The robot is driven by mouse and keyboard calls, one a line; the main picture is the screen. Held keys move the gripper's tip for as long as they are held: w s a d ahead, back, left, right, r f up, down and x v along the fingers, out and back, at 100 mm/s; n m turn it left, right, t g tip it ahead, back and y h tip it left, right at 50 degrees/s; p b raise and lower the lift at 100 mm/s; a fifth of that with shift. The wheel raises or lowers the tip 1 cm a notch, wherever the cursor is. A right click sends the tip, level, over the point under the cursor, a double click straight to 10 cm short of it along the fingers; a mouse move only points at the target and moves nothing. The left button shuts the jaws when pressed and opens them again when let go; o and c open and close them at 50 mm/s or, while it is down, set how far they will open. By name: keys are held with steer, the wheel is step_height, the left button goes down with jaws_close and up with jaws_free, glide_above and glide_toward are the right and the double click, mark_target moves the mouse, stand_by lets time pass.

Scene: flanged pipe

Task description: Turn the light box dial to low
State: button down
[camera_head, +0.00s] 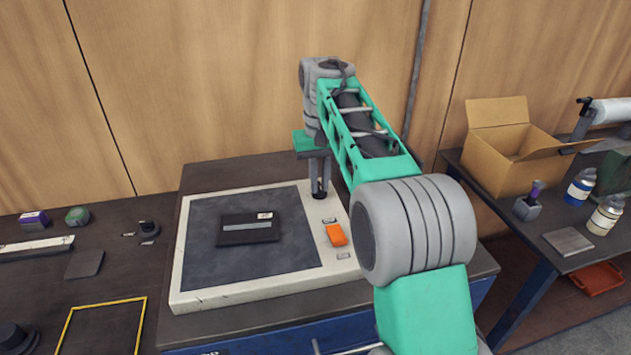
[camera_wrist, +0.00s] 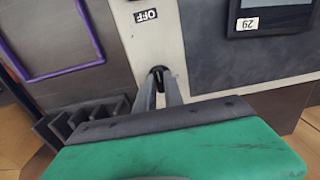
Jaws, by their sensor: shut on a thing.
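The light box (camera_head: 176,285) has a pale frame around a dark panel and lies on the dark bench. Its small black dial (camera_head: 320,195) sits at the far right corner of the frame. My gripper (camera_head: 318,185) points down from above with its fingers closed on the dial. In the wrist view, my gripper (camera_wrist: 160,78) shows both fingertips around the dark dial (camera_wrist: 157,71), which they partly hide. I cannot read the dial's setting. An "OFF" label (camera_wrist: 146,15) is on the pale frame beyond the fingers.
An orange switch (camera_head: 336,234) sits on the frame between small labels. A dark flat case (camera_head: 247,229) with a label lies on the panel. An open cardboard box (camera_head: 510,150) and bottles (camera_head: 581,186) stand on the right table. Small items lie on the left bench.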

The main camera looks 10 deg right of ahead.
steer(key=shift+w+r, duration=0.15)
steer(key=shift+r, duration=0.1)
steer(key=c, duration=1.4)
jaws_free()
steer(key=shift+f, duration=0.15)
steer(key=shift+c, duration=0.2)
step_height(320, 180, up, 8)
steer(key=shift+f+p, duration=0.1)
steer(key=shift+p, duration=0.8)
